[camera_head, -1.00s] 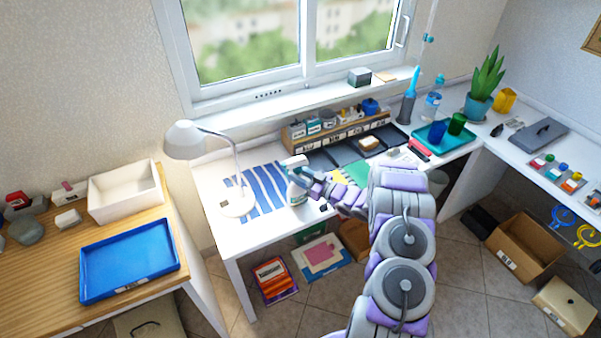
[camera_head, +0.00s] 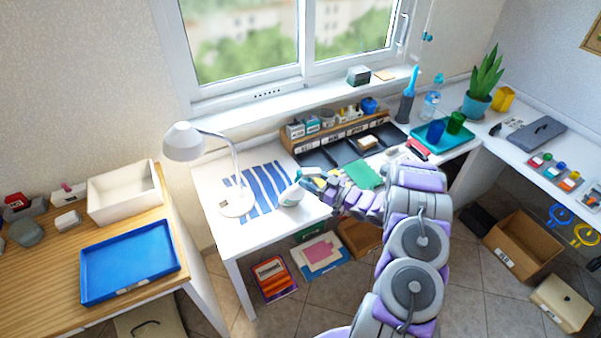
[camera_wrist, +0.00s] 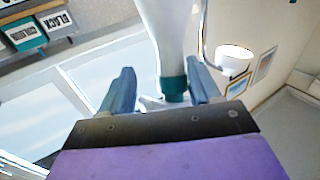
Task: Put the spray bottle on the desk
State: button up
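The spray bottle (camera_head: 291,194) is white with a teal collar. In the head view it leans well over, close to the white desk (camera_head: 240,236) beside the lamp base, with its top hidden at my gripper (camera_head: 306,181). Whether it touches the desk I cannot tell. In the wrist view the spray bottle (camera_wrist: 170,35) points away from my gripper (camera_wrist: 160,80). Its collar and spray head lie between the two fingers. The right finger is close against the collar; a gap shows at the left one. My gripper appears shut on the spray head.
A white lamp (camera_head: 236,204) stands left of the bottle on a striped cloth (camera_head: 262,180). A labelled organizer (camera_head: 340,140) stands behind, with a green sheet (camera_head: 362,174) in front. A teal tray (camera_head: 462,137) with cups is at right. The desk's front left is clear.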

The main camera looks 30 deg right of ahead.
jog(key=p+v, duration=0.1)
jog(key=v, duration=0.5)
jog(key=shift+s, duration=0.25)
jog(key=shift+d, duration=0.15)
jog(key=o, duration=0.7)
jog(key=shift+o, duration=0.2)
